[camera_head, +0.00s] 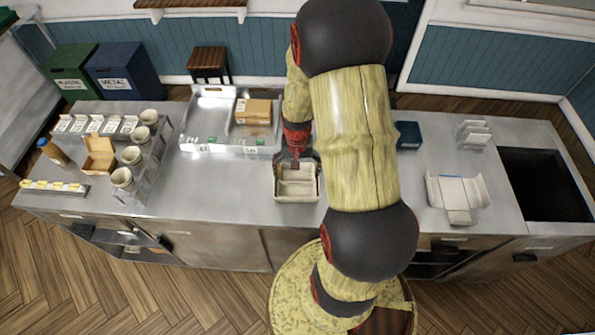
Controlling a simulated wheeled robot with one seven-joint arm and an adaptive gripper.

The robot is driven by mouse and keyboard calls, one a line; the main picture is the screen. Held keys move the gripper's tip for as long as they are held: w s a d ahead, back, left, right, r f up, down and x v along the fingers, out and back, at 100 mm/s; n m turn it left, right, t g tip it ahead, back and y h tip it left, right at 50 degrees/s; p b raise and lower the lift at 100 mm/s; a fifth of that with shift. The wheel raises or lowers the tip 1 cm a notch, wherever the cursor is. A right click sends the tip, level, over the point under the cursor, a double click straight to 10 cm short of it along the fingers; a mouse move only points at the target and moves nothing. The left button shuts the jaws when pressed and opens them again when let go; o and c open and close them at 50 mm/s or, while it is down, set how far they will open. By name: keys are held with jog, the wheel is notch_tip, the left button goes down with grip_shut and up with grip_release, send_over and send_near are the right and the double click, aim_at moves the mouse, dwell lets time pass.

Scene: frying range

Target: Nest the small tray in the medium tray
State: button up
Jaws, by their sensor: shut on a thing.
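A cream, open-topped rectangular tray (297,198) is at the front middle of the steel counter. My gripper (297,160) reaches down at its back edge and is shut on this tray. The inside of the tray shows a paler floor and inner walls. I cannot tell whether this is one tray or a smaller one inside a larger one, nor whether it rests on the counter or hangs just above it. My arm hides the counter to the right of it.
A steel tray (186,143) with a cardboard box (253,112) stands behind left. A cup rack (158,160) and a small open carton (99,155) are at the left. A white open box (457,192) and a dark sink-like opening (545,185) are at the right. The counter left of the cream tray is clear.

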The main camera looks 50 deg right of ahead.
jog(key=shift+w+f+b, duration=0.1)
jog(key=shift+f+b, duration=0.3)
jog(key=shift+f, duration=0.4)
jog(key=shift+f+b, duration=1.8)
jog(key=shift+f, duration=0.85)
jog(key=o, duration=0.8)
notch_tip(320, 180, up, 12)
jog(key=shift+r, duration=0.1)
